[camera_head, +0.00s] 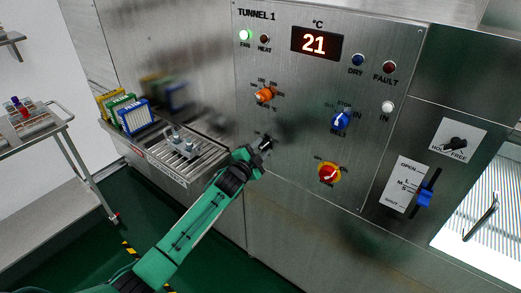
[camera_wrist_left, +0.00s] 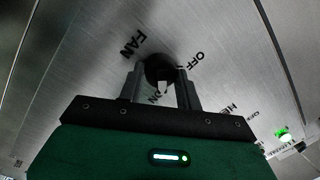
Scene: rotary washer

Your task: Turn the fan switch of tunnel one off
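The fan switch (camera_wrist_left: 160,68) is a dark round knob with a pale pointer mark, set in the steel panel (camera_head: 340,100) labelled TUNNEL 1. FAN, OFF and ON are printed around it in the left wrist view. My left gripper (camera_head: 266,144) is at the switch and mostly hides it in the head view. In the left wrist view, its two fingers (camera_wrist_left: 160,80) stand apart, one on each side of the knob; I cannot tell whether they touch it. The green FAN lamp (camera_head: 244,35) is lit. My right gripper is not in view.
Nearby on the panel are an orange knob (camera_head: 264,94), a blue knob (camera_head: 341,120), a red-and-yellow knob (camera_head: 329,173) and a display (camera_head: 316,43) reading 21. A blue slider (camera_head: 424,198) is at right. A metal rack (camera_head: 180,150) stands left, beside a trolley (camera_head: 40,190).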

